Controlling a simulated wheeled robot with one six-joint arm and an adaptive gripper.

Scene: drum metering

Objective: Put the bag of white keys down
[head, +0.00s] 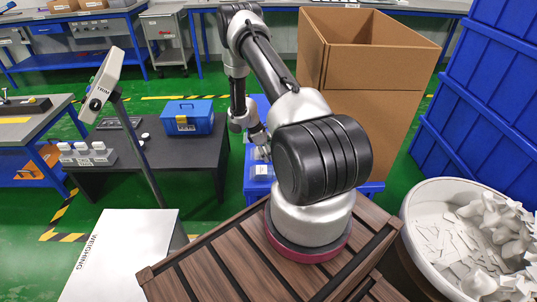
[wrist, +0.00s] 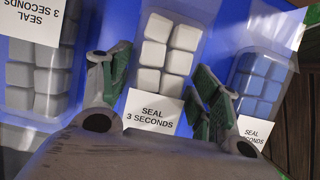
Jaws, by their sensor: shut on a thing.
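The bag of white keys (wrist: 165,48) is a clear pack with rows of white keys and a white card reading "SEAL 3 SECONDS". In the wrist view it lies between the two fingers of my gripper (wrist: 160,78), which is shut on it. Blue surface shows around the bag; whether it touches that surface I cannot tell. In the head view my gripper (head: 262,151) points down over a blue table (head: 254,190) behind my arm. A small white label shows under it, and my arm hides much of that spot.
A bag of grey keys (wrist: 48,78) lies left of the white one, and a bag of blue keys (wrist: 262,80) right. A tall open cardboard box (head: 365,95) stands right of the blue table. A black table (head: 180,160) with a blue toolbox (head: 188,118) stands left.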

